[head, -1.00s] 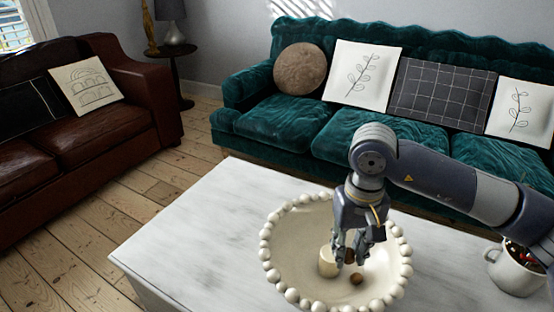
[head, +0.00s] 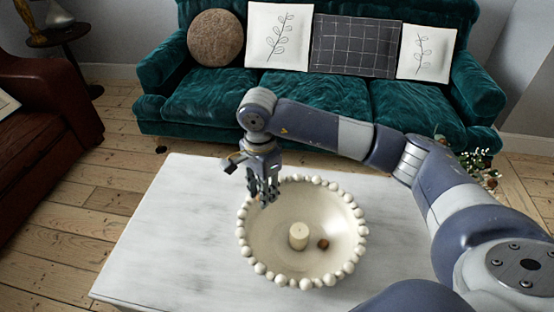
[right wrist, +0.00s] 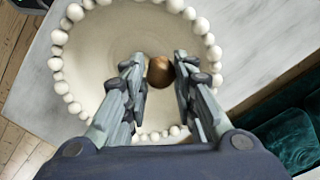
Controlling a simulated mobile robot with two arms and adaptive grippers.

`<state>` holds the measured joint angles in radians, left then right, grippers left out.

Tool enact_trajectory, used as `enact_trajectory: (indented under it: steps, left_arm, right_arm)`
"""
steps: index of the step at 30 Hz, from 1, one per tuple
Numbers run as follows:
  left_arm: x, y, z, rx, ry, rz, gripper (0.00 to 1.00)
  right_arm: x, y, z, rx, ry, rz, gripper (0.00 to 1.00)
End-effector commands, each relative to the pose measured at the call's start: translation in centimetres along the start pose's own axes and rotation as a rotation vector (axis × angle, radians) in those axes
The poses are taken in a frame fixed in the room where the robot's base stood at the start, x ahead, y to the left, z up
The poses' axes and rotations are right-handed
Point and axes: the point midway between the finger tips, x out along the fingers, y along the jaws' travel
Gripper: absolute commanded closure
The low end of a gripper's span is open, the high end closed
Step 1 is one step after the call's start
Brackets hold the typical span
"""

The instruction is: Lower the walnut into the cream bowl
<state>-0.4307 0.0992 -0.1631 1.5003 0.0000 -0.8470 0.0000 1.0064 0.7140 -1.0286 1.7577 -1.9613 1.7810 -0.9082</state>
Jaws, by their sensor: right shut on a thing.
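The cream bowl (head: 275,255), rimmed with large beads, stands on the white table. My right gripper (head: 263,198) points down over the bowl's back-left part in the head view. It is shut on a round brown walnut (right wrist: 160,72), seen between the fingertips (right wrist: 160,75) in the right wrist view. The walnut appears above the bowl's inside; its exact height is hard to tell. In the bowl lie a cream cylinder like a candle (head: 299,236) and a small reddish-brown round thing (head: 323,244). My left gripper is not in view.
The white table (head: 180,230) has free room left of the bowl. My right arm crosses above its right side. A green sofa (head: 310,105) with cushions stands behind, a brown leather sofa (head: 50,115) at left. Some decorated greenery (head: 478,168) shows behind my arm.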

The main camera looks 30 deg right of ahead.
Motion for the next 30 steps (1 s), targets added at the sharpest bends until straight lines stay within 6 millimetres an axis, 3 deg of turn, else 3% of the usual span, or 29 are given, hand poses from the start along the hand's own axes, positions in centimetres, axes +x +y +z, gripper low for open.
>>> enact_trajectory:
  steps: [1, 3, 11, 21, 30]
  left_arm:
    - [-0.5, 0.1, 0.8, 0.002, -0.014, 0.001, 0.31]
    - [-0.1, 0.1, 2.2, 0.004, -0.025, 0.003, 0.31]
    - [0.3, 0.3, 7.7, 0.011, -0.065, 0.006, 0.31]
    - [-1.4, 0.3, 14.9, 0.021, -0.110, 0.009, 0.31]
    - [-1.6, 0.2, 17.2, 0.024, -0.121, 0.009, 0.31]
  right_arm:
    - [-1.1, 0.0, -0.1, 0.077, -0.002, 0.004, 0.84]
    - [-1.5, -0.1, -0.5, 0.190, -0.002, 0.005, 0.84]
    - [-2.6, -0.1, -1.8, 0.610, 0.000, 0.005, 0.84]
    - [-3.4, 0.5, -3.4, 1.088, 0.001, 0.003, 0.84]
    - [-2.9, 0.8, -3.9, 1.231, 0.000, 0.001, 0.84]
